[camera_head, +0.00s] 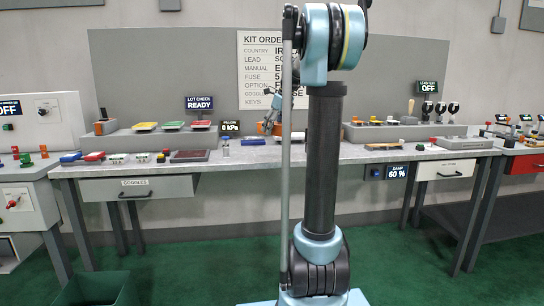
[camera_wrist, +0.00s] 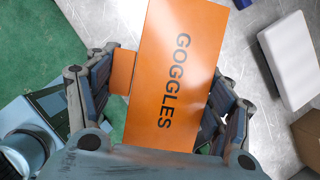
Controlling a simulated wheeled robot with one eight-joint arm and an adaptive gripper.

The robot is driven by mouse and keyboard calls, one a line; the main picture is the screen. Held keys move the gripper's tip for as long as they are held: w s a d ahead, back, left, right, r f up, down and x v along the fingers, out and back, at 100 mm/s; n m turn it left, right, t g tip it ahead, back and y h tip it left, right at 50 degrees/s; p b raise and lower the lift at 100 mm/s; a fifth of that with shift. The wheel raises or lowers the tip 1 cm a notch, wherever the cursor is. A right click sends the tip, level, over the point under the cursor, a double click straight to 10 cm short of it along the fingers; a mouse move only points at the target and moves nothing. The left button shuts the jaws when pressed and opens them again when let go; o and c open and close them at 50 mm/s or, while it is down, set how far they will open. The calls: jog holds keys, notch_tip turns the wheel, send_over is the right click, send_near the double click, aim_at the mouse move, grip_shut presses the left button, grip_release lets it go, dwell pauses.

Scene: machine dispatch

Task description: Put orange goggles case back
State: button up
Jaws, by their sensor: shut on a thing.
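The orange goggles case (camera_wrist: 170,75), lettered GOGGLES, fills the middle of the wrist view. My gripper (camera_wrist: 162,85) has its fingers on both sides of the case and is shut on it. In the head view, my gripper is small and partly hidden behind my arm, with a bit of orange (camera_head: 268,128) showing over the back of the table. A grey drawer (camera_head: 160,188) labelled GOGGLES sits under the left part of the table and looks shut.
The grey table (camera_head: 240,156) holds trays and small boxes at left and right. A white block (camera_wrist: 290,60) lies to the right of the case in the wrist view. A kit order sheet (camera_head: 256,70) hangs behind. A green bin (camera_head: 95,290) stands on the floor at left.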

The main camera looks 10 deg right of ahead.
aim_at(283, 124)
jog(key=shift+w+f, duration=0.2)
jog(key=shift+f, duration=0.1)
notch_tip(283, 124, down, 9)
jog(key=shift+f, duration=0.2)
jog(key=o, duration=1.3)
jog(key=shift+r, duration=0.1)
jog(key=v, duration=1.2)
